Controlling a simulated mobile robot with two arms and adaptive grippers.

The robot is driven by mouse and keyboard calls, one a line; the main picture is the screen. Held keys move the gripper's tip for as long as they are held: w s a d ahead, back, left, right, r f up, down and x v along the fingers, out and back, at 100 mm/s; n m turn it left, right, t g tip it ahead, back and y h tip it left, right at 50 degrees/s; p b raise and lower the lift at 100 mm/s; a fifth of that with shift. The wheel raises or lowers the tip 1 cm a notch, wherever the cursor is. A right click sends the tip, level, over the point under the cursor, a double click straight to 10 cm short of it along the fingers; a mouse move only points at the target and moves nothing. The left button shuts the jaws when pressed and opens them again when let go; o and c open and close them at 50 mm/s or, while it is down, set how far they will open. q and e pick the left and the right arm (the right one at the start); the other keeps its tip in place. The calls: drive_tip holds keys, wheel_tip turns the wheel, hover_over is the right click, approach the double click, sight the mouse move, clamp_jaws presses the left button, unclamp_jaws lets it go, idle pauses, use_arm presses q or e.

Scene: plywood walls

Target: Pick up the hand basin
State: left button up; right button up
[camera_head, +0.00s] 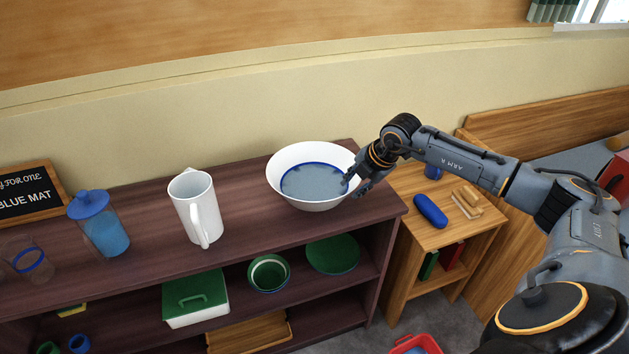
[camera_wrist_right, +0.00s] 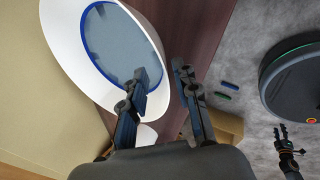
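The hand basin (camera_head: 318,198) is a wide white bowl with a blue ring and grey-blue inside, upright on the dark shelf top. My right gripper (camera_head: 360,186) is at its right rim. In the right wrist view, the fingers of my right gripper (camera_wrist_right: 163,85) are apart, one over the inside of the basin (camera_wrist_right: 65,22) and one outside its wall. The rim lies between them; whether either finger touches it I cannot tell. My left gripper (camera_wrist_right: 283,138) shows small at the lower right of the wrist view, empty, fingers apparently spread; the head view does not show it.
A white pitcher (camera_head: 196,208), a blue-lidded jar (camera_head: 104,232) and a small sign (camera_head: 30,197) stand left of the basin on the dark shelf (camera_head: 262,232). A lower wooden stand (camera_head: 455,238) at the right holds a blue case (camera_head: 430,211). The wall is close behind.

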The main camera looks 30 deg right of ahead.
sight(346, 194)
drive_tip(key=p+x, duration=0.1)
drive_tip(key=x, duration=0.4)
drive_tip(key=shift+a+f, duration=0.1)
drive_tip(key=shift+a, duration=0.05)
clamp_jaws()
